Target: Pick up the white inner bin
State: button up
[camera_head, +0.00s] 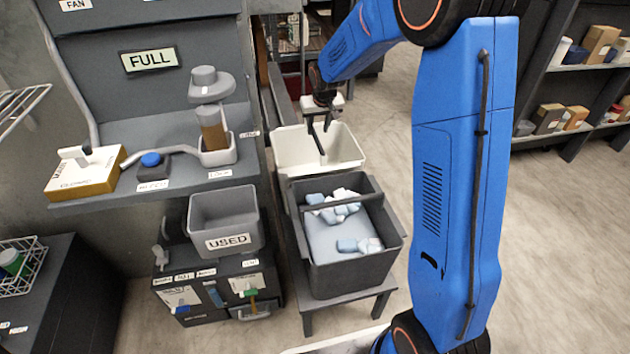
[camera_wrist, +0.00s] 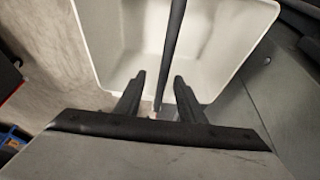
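The white inner bin (camera_head: 292,150) stands behind the dark grey bin in the head view, with its open top facing up. In the wrist view its pale interior (camera_wrist: 118,40) fills the upper middle. A thin dark bar (camera_wrist: 172,45), apparently its handle, crosses over the opening. My gripper (camera_head: 319,121) is over the bin, pointing down. In the wrist view its fingers (camera_wrist: 160,82) are apart, one on each side of the bar, with gaps visible. Whether either finger touches the bar cannot be told.
A dark grey bin (camera_head: 350,279) with white and blue pieces stands on a low stand in front. To the left are a grey bin labelled USED (camera_head: 228,241) and a shelf (camera_head: 187,182) with a scoop-like device. Shelves with boxes (camera_head: 575,68) stand at the right; floor between is clear.

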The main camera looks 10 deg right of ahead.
aim_at(315, 135)
jog(key=x, duration=0.4)
jog(key=shift+s+a+f, duration=0.1)
jog(key=shift+s+a, duration=0.1)
jog(key=shift+a, duration=0.15)
jog(key=shift+w+f, duration=0.2)
jog(key=shift+f, duration=0.25)
jog(key=shift+f, duration=0.25)
grip_shut()
dwell(1.3)
